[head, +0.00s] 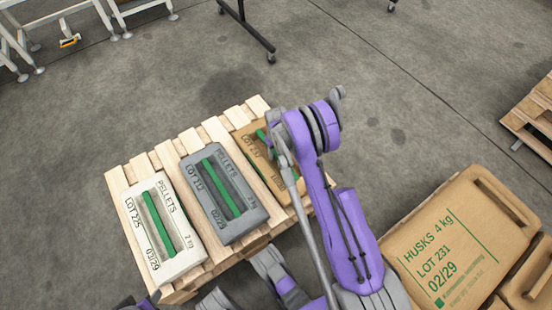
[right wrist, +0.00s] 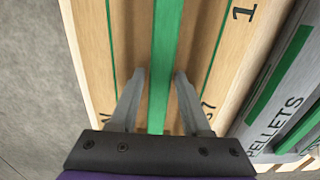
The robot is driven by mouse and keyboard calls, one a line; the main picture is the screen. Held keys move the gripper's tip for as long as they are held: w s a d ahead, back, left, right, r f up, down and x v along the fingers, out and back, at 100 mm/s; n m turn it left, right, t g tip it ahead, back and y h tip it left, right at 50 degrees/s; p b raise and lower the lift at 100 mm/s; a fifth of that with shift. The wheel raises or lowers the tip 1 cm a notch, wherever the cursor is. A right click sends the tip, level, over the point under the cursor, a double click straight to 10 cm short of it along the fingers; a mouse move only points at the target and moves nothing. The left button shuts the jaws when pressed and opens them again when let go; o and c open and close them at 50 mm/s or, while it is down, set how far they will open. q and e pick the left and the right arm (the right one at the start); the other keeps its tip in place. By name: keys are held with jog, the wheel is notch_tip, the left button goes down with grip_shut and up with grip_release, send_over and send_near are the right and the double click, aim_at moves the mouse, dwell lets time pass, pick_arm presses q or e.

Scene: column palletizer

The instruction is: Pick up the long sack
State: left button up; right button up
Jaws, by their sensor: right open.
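A tan sack (head: 254,152) with a green strip lies at the right end of a wooden pallet, partly hidden by my right arm. It fills much of the right wrist view (right wrist: 135,40). My right gripper (head: 283,150) is over this sack. In the right wrist view its open fingers (right wrist: 160,78) stand on either side of the green strip (right wrist: 165,35), with nothing clamped. Whether the fingertips touch the sack I cannot tell. A grey PELLETS sack (head: 207,178) and a white PELLETS sack (head: 184,258) lie beside it, each with a green strip. My left gripper is not seen.
The slatted pallet (head: 118,182) bears the three sacks in a row. Larger brown HUSKS sacks (head: 418,245) lie at the lower right. Another pallet (head: 528,122) stands at the right edge. White frames (head: 60,15) stand at the upper left. Grey floor behind the pallet is clear.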

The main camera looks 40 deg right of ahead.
jog(key=shift+f, duration=0.6)
grip_shut()
jog(key=shift+r, duration=0.15)
dwell(0.8)
